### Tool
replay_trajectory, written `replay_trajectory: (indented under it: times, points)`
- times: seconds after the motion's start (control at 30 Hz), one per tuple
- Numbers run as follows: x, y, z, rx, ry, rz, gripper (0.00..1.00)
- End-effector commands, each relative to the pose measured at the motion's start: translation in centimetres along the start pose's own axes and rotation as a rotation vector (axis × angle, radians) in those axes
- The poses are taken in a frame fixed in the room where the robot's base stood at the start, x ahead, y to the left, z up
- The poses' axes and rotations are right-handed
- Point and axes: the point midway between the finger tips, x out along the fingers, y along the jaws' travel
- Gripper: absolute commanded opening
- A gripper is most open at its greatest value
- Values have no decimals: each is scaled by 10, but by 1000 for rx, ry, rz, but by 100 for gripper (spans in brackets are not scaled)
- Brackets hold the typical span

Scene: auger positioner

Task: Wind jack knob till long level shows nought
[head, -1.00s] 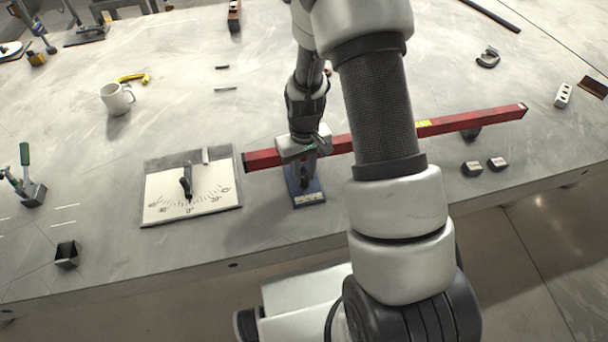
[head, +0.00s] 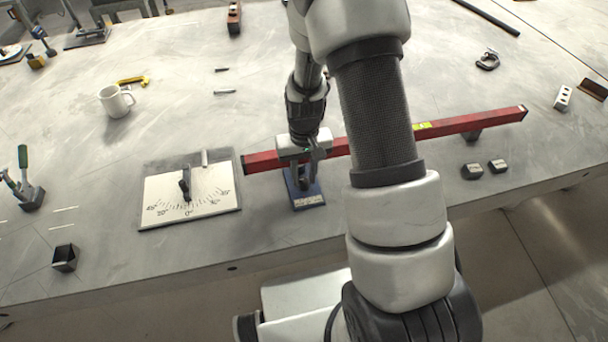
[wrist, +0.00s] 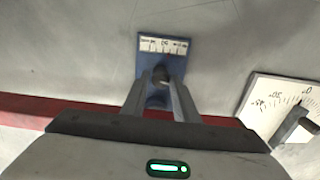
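The long red level (head: 468,123) lies across the bench, with a yellow patch (head: 421,126) along it; no reading is legible there. Its left part is over the blue jack (head: 309,199), which has a white scale strip (wrist: 163,45) on its base. My gripper (head: 303,181) points down at the jack. In the wrist view its fingers (wrist: 162,82) stand on either side of the dark knob (wrist: 161,74); whether they press on it is unclear.
A dark support (head: 471,135) is under the level's right part. A white mug (head: 115,101), an open dark box (head: 65,257) and a tool holder (head: 32,198) stand at left. The bench between is mostly clear.

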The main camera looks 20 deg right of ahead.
Motion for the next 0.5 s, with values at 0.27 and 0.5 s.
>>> replay_trajectory:
  times: [0.27,0.5]
  points:
    - [0,0,0,-1,0,0,40]
    - [-13,0,-1,-1,2,0,40]
